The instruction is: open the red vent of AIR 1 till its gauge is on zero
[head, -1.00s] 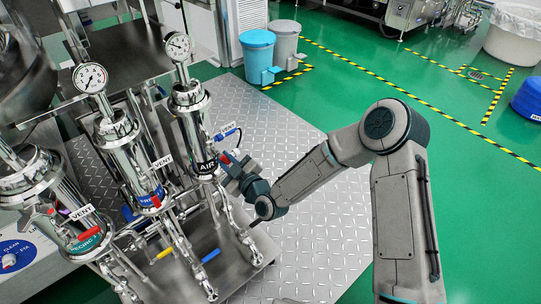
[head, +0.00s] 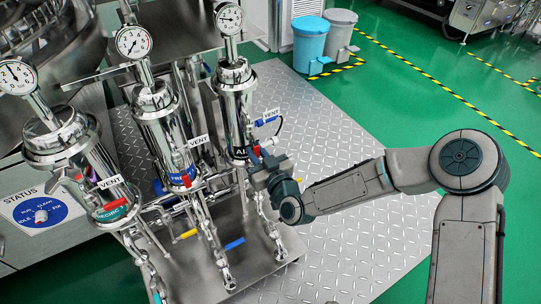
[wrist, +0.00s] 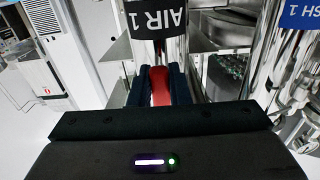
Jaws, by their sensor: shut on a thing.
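The AIR 1 housing (head: 235,105) is the rightmost of the three shiny steel filter housings in the head view. Its round gauge (head: 229,18) stands on top; its needle is too small to read surely. Its black AIR 1 label (wrist: 157,20) shows upside down in the wrist view. The red vent handle (wrist: 160,86) stands between my fingers below that label; a bit of the red vent (head: 256,150) also shows in the head view. My gripper (head: 258,164) is shut on the red vent, at the right side of the housing. The fingers hide part of it.
Two other housings stand to the left, with FRESH (head: 182,178) and RECIRC labels, each with a gauge and a VENT tag. Yellow (head: 188,234) and blue (head: 235,243) valve handles lie low near the front pipes. Open plate floor (head: 330,150) lies to the right.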

